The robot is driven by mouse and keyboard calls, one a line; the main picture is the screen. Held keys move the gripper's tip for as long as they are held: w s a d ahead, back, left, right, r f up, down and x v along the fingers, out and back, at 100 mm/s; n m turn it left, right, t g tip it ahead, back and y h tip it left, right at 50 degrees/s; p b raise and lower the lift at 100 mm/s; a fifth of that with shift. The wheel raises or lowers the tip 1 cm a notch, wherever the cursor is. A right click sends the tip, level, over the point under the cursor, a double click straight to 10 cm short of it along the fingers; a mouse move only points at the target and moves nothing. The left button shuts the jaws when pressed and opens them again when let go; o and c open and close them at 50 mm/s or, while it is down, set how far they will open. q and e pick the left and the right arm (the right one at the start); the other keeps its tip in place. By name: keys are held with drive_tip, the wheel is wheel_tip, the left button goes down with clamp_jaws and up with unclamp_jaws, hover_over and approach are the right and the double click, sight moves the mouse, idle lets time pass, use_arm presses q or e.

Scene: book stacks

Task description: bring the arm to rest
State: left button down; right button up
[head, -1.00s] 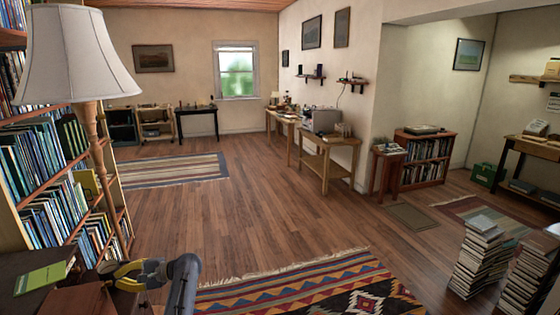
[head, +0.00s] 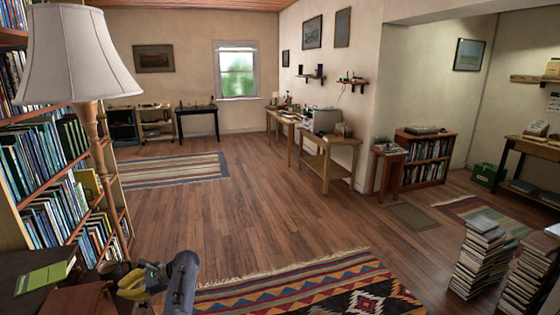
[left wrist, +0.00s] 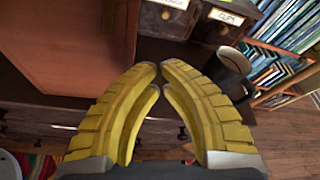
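My left gripper (head: 122,287) is at the lower left of the head view, beside the dark desk and a brown-red box on it. In the left wrist view its yellow ribbed fingers (left wrist: 160,70) slant inward and their tips come together. Nothing shows between them, and it holds nothing that I can see. My left wrist, a grey-blue tube, rises just right of the fingers in the head view. My right gripper is not in view.
The dark desk (head: 20,264) bears a green book (head: 45,277) and the brown-red box (head: 80,300). A lamp (head: 75,60) and bookshelf stand behind. Labelled drawers (left wrist: 170,17) and a dark cup (left wrist: 232,60) are close ahead of the fingers. Book stacks (head: 480,255) stand far right.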

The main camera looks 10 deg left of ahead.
use_arm(q)
drive_tip(key=w+d, duration=0.3)
drive_tip(key=d, duration=0.3)
drive_tip(key=shift+w+r, duration=0.15)
drive_tip(key=shift+w, duration=0.1)
idle(0.3)
